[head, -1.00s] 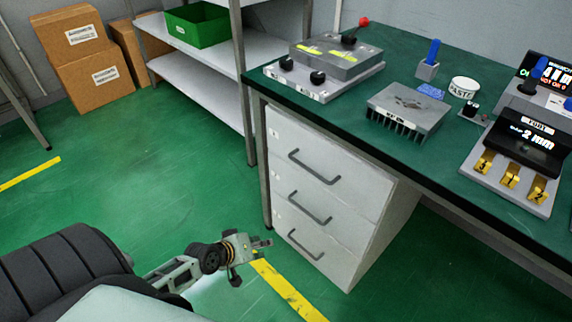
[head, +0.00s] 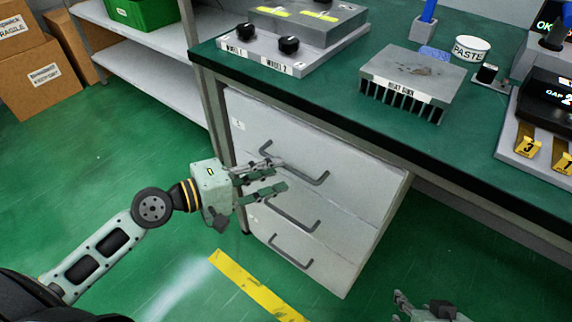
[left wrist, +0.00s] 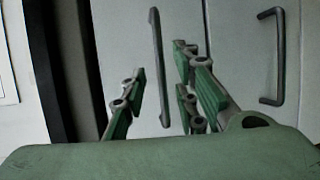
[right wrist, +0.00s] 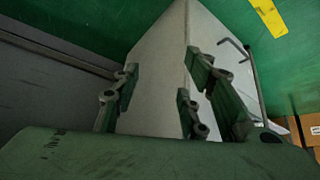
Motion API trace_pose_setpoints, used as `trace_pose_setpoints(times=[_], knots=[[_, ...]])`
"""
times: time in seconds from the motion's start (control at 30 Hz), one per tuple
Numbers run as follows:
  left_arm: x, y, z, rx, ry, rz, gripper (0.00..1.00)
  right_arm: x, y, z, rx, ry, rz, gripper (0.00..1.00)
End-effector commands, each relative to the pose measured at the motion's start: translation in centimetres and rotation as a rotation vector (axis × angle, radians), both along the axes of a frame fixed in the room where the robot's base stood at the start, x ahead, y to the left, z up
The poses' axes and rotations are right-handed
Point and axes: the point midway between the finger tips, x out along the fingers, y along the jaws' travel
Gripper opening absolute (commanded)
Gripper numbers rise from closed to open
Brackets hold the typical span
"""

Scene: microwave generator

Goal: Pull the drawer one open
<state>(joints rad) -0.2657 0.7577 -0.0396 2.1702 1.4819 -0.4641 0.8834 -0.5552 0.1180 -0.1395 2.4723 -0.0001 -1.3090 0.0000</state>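The white drawer unit (head: 385,200) stands under the desk with three shut drawers, each with a dark grey bar handle. The top drawer (head: 330,140) has its handle (head: 318,180) close to my left gripper (head: 280,175). My left gripper is open and empty, in front of the top drawer. In the left wrist view the top handle (left wrist: 157,60) shows between the fingers, seemingly just beyond their tips; contact is not visible. The second handle (left wrist: 280,60) is to the right there. My right gripper (head: 402,300) is low at the bottom edge; the right wrist view shows it open and empty.
The green desk top (head: 330,95) overhangs the drawers and carries a heat sink (head: 412,85), a paste jar (head: 470,47) and a device with black knobs (head: 262,55). A shelf (head: 150,75) and cardboard boxes (head: 45,85) stand left. The green floor before the drawers is clear.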

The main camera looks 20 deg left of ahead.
Motion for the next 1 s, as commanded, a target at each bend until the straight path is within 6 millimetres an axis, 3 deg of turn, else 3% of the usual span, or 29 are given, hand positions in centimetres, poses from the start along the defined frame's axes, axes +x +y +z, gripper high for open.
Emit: trace_pose_setpoints(times=[0.3, 0.7, 1.0], knots=[[2.8, -2.6, -0.7, -0.002, -0.001, 0.001, 0.28, -1.5, -0.5, -0.6, -0.015, 0.069, -0.006, 0.40], [3.3, -3.1, -0.9, 0.001, 0.001, 0.001, 0.28, -1.7, -0.6, -0.7, -0.017, 0.077, -0.007, 0.40], [3.3, -3.0, -0.9, 0.002, 0.000, 0.001, 0.01, -1.6, -0.6, -0.7, -0.016, 0.076, -0.007, 0.40]])
